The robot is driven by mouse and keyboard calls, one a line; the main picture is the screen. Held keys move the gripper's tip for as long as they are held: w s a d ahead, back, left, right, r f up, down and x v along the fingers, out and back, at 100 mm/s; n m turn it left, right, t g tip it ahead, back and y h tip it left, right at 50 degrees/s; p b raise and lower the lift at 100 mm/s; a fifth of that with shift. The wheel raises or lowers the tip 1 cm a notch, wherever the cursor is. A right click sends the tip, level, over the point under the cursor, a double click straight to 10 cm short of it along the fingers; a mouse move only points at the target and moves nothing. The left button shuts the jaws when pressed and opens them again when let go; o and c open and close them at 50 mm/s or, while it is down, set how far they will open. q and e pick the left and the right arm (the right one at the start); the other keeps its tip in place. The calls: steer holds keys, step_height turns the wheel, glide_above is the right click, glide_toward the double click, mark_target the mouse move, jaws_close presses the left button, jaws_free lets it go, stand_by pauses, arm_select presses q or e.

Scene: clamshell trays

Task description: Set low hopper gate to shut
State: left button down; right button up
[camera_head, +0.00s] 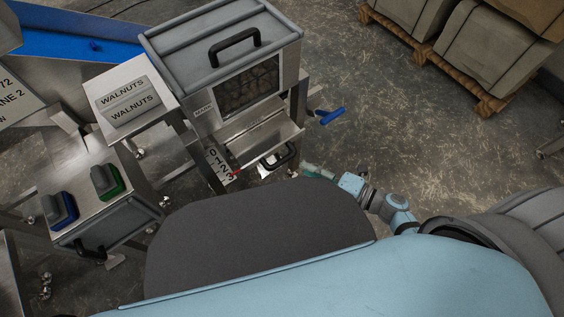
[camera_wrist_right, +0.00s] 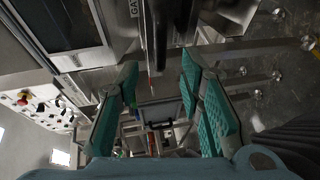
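The hopper (camera_head: 190,50) is a grey steel bin with a dark window of brown contents. Below its sloped chute (camera_head: 258,132) is the low gate's black handle (camera_head: 289,156), beside a plate numbered 0 to 3 (camera_head: 218,164) with a red pointer near the 3 end. My right gripper (camera_head: 314,170) is just right of the handle and apart from it, partly hidden by my body. In the right wrist view its teal fingers (camera_wrist_right: 160,66) are spread and empty. A dark bar (camera_wrist_right: 155,38) stands beyond the fingertips; I cannot tell whether it is the handle. My left gripper is not in view.
A blue handle (camera_head: 328,116) sticks out from the hopper's right side. A loaded pallet (camera_head: 440,50) is back right. The floor between is clear.

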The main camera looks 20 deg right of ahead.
mark_target(282, 159)
steer(key=b+x, duration=0.1)
steer(key=x, duration=0.8)
steer(key=shift+f, duration=0.1)
steer(key=shift+c, duration=0.2)
jaws_close()
